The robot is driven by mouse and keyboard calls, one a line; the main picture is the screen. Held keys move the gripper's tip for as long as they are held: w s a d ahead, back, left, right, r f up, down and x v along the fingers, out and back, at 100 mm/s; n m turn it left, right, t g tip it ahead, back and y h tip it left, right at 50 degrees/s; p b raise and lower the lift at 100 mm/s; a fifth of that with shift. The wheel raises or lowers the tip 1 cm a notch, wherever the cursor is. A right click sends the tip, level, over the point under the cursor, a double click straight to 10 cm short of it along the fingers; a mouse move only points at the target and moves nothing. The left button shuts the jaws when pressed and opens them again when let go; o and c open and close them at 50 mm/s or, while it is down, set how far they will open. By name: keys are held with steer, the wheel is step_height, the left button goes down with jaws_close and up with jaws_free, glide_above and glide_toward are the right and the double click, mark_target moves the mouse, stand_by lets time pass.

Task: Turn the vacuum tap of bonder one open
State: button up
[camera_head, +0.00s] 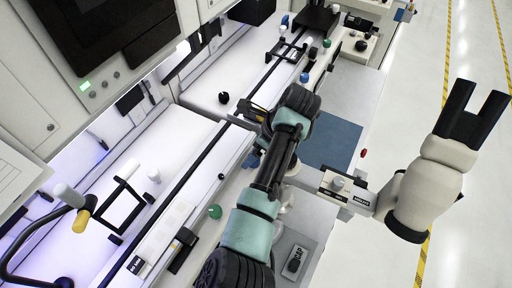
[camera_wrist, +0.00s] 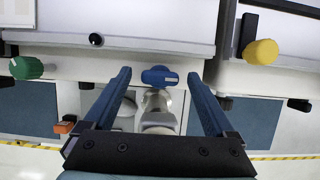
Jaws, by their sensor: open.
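A blue tap handle (camera_wrist: 160,76) sits on the pale front rail below the bench edge in the wrist view. It lies roughly crosswise, with a small white mark on its right part, above a pale metal body. I cannot read any label naming it. My gripper (camera_wrist: 159,80) is open, its two dark fingers on either side of the handle, with a gap visible on each side. In the head view my teal and black arm reaches over the front rail; the blue handle and my fingertips are not clearly seen there.
A green knob (camera_wrist: 26,67) is on the rail left of my gripper; it also shows in the head view (camera_head: 214,211). A yellow knob (camera_wrist: 262,52) projects on the right. A small orange part (camera_wrist: 65,127) is low left. The aisle floor (camera_head: 482,200) is clear at right.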

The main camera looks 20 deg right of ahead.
steer(key=c, duration=1.4)
